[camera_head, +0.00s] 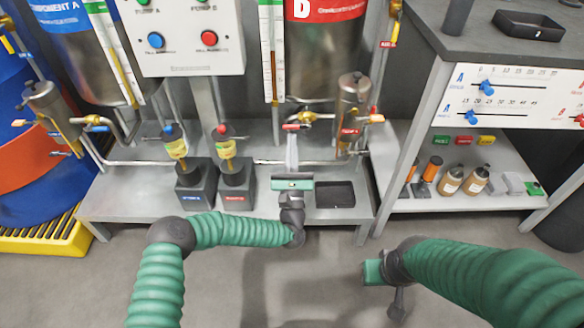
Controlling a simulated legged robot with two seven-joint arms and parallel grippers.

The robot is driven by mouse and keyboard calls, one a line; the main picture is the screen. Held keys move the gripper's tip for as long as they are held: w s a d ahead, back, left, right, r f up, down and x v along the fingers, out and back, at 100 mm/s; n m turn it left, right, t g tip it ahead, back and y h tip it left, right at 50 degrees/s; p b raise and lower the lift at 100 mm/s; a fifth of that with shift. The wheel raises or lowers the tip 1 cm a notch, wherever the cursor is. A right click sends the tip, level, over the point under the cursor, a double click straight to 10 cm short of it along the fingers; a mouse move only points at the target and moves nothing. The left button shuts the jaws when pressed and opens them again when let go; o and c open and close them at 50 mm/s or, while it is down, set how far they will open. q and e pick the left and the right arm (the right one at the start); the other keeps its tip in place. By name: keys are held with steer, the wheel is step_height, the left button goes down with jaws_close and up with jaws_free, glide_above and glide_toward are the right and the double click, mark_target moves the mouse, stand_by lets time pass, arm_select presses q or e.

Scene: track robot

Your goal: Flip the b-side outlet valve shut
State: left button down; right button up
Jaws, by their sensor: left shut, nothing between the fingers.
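The B tank (325,60), with a red label, stands at the back centre. Below it is a brass valve (306,117) with a small red handle (291,126) pointing left; I take this to be the b-side outlet valve. My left gripper (291,138) is shut and empty, its pale fingers pointing away from me. Their tips are at or just below the red handle; I cannot tell whether they touch. My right gripper (397,303) hangs low over the floor at right, well away from the valve; its fingers are too unclear to judge.
A control box (190,38) with blue and red buttons hangs left of the tank. Two pumps (194,182) (235,180) and a black tray (335,193) sit on the low grey bench (130,195). A metal filter (353,100) with an orange handle (376,118) stands right of the valve. A shelf holds bottles (450,180).

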arm_select(q)
steer(key=shift+w+r, duration=0.3)
steer(key=shift+w, duration=0.1)
